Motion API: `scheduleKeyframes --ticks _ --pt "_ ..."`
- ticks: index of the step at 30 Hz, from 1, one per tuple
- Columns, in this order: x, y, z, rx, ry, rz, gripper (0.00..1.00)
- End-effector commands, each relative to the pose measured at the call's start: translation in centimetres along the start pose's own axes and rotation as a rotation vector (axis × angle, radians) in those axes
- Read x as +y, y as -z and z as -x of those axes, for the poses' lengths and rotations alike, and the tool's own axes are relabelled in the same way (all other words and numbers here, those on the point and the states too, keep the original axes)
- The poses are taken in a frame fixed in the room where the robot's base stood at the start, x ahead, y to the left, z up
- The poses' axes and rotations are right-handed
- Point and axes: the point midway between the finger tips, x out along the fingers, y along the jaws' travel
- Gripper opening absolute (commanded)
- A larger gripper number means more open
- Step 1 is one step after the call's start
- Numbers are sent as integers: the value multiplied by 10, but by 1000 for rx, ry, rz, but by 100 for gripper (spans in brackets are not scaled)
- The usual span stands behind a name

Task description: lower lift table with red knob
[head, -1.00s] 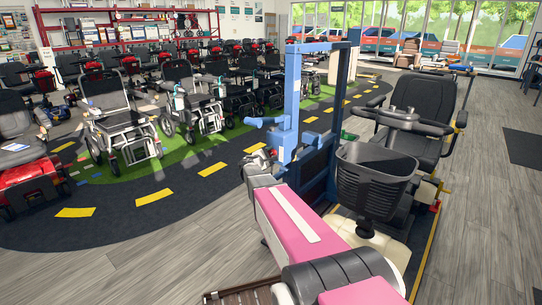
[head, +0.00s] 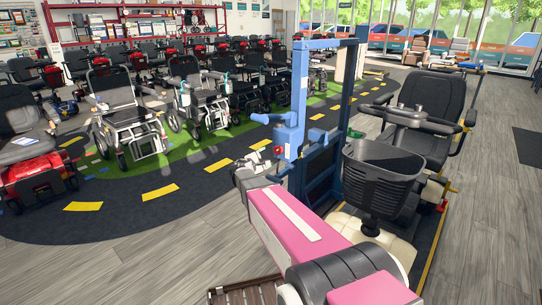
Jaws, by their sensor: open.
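The lift table is a low dark platform with yellow edges (head: 429,262) and a tall blue frame (head: 346,110), seen in the head view. A scooter with a black basket (head: 383,172) and black seat (head: 436,105) stands on it. A blue box with a lever (head: 289,136) sits on the frame's near post. A small red spot, probably the red knob (head: 277,150), shows at the box's lower left. My gripper (head: 243,166) is at the end of my pink arm, open, just left of and below the knob. Its fingertips are small and partly hidden; I see no contact.
Wheelchairs (head: 131,125) and red scooters (head: 38,172) stand in rows at the left. A dark track with yellow dashes (head: 161,191) curves between them and me. Grey wooden floor (head: 120,265) is clear at the front left. A slatted wooden piece (head: 245,293) lies beside my arm.

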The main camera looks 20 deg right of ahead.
Motion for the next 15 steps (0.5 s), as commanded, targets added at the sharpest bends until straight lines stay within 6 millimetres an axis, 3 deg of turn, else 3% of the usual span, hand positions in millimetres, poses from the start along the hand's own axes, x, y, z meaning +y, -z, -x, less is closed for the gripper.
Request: scheduleKeyframes --ticks 6,15 --pt "0 0 16 0 1 0 76" --pt "0 0 16 0 1 0 76"
